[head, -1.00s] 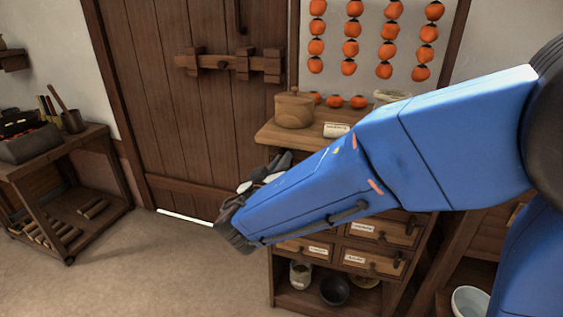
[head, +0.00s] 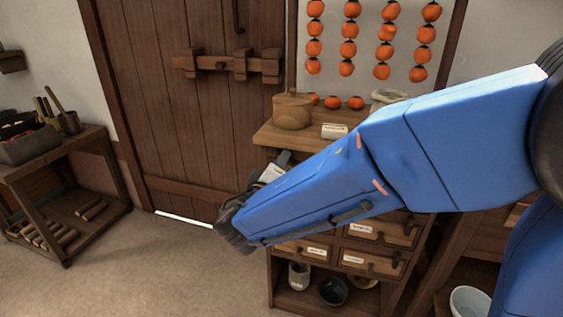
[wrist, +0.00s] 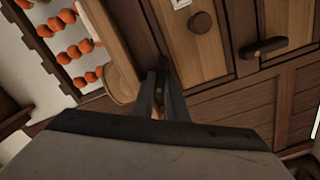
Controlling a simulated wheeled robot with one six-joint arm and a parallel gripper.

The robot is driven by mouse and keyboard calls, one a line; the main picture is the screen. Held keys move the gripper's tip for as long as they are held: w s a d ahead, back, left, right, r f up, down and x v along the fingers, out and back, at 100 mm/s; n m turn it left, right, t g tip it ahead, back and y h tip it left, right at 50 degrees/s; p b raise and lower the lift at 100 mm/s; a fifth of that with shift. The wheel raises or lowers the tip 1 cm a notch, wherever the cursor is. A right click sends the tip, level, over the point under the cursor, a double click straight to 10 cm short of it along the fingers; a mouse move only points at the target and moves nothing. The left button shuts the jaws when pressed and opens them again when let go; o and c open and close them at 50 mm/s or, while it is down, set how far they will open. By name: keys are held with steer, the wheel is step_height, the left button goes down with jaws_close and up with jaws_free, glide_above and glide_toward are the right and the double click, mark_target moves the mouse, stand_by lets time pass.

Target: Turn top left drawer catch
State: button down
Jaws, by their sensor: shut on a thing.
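My gripper (wrist: 160,82) is up against the wooden drawer cabinet in the wrist view, its two dark fingers close together. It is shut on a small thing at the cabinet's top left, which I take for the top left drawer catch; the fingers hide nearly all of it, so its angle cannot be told. Beside the fingers is a wooden drawer front (wrist: 193,45) with a round dark knob (wrist: 201,22) and a white label. Another dark oblong catch (wrist: 265,48) with an orange dot sits farther right. In the head view my blue arm covers the upper drawers.
Lower drawers (head: 368,232) with labels show below my arm. A round wooden box (head: 292,111) and a white label card (head: 334,131) stand on the cabinet top (head: 266,137). Strings of persimmons (head: 348,50) hang behind. A barred door (head: 190,110) and open floor lie left.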

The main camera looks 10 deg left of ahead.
stand_by(0.3)
steer(key=c, duration=1.8)
jaws_free()
steer(key=shift+o, duration=0.2)
steer(key=shift+r, duration=0.1)
